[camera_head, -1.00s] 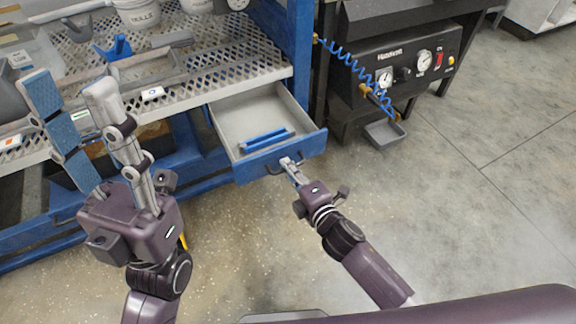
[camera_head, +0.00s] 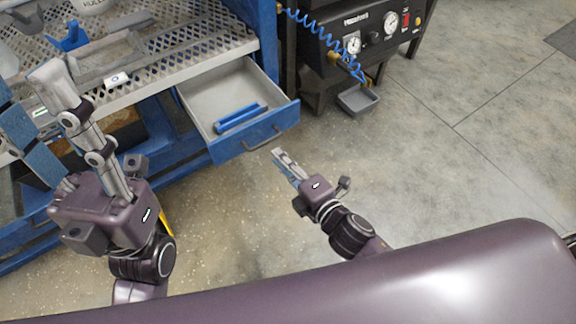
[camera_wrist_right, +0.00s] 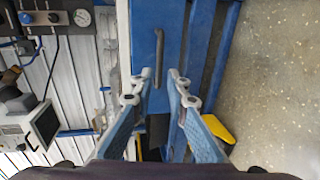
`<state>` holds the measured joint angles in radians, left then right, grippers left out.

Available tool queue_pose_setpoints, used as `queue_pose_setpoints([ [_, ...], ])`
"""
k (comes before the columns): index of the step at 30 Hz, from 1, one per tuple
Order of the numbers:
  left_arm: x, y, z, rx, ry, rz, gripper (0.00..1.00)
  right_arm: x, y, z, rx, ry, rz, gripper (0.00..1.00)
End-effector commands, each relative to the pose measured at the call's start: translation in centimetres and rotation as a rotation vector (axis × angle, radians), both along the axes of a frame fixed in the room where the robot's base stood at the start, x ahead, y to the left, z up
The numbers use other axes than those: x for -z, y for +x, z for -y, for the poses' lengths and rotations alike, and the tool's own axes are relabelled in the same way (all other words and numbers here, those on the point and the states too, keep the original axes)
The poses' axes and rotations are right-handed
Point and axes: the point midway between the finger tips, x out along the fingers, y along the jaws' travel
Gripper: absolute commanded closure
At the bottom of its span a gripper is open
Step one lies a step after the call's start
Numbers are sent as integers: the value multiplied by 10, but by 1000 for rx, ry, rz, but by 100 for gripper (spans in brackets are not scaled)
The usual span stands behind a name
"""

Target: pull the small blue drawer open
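The small blue drawer (camera_head: 284,118) is pulled out from under the perforated bench top, its grey inside showing. Its dark handle (camera_head: 262,139) is on the front face. Blue bar-shaped items (camera_head: 240,117) lie inside. My right gripper (camera_head: 279,152) is just in front of the handle, apart from it. In the right wrist view, the right gripper's fingers (camera_wrist_right: 160,74) are parted and empty, with the handle (camera_wrist_right: 159,58) just beyond the gap between the tips. My left gripper (camera_head: 25,85) is at the left by the bench edge, its fingers spread and empty.
The perforated bench top (camera_head: 185,50) holds trays and a blue holder (camera_head: 70,37). A black gauge panel (camera_head: 365,35) with a coiled blue hose (camera_head: 325,40) and a small grey tray (camera_head: 358,99) stands right of the drawer. The floor at right is clear.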

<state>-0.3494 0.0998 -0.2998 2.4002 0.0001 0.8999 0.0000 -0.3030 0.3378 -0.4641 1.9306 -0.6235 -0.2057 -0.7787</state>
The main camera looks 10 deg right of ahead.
Motion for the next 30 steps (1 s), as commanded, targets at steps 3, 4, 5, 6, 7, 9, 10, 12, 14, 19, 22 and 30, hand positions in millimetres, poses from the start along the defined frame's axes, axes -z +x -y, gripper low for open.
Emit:
queue_pose_setpoints([
  [3, 0, 0, 0, 0, 0, -1, 60, -3, -17, 7, 0, -1, -2, 85],
  [4, 0, 0, 0, 0, 0, -1, 60, -4, -20, 9, 1, 0, -2, 85],
  [5, 0, 0, 0, 0, 0, -1, 60, -4, -23, 9, 0, 0, -2, 85],
  [6, 0, 0, 0, 0, 0, -1, 60, -5, -26, 10, 0, 0, -2, 85],
  [7, 0, 0, 0, 0, 0, -1, 60, -6, -28, 11, 0, 1, -1, 85],
  [9, 0, 0, 0, 0, 0, -1, 60, -7, -30, 12, 0, 0, 0, 85],
  [10, 0, 0, 0, 0, 0, -1, 60, -7, -31, 13, 0, 0, 0, 85],
  [12, 0, 0, 0, 0, 0, -1, 60, -7, -32, 13, 0, -1, 0, 85],
  [14, 0, 0, 0, 0, 0, -1, 60, -7, -32, 13, 0, -1, 0, 85],
  [19, 0, 0, 0, 0, 0, -1, 60, -7, -31, 13, 0, -1, 0, 85],
  [22, 0, 0, 0, 0, 0, -1, 60, -7, -31, 13, 0, -1, 0, 85],
  [30, 0, 0, 0, 0, 0, -1, 60, -26, -29, 3, -15, 78, 21, 85],
])
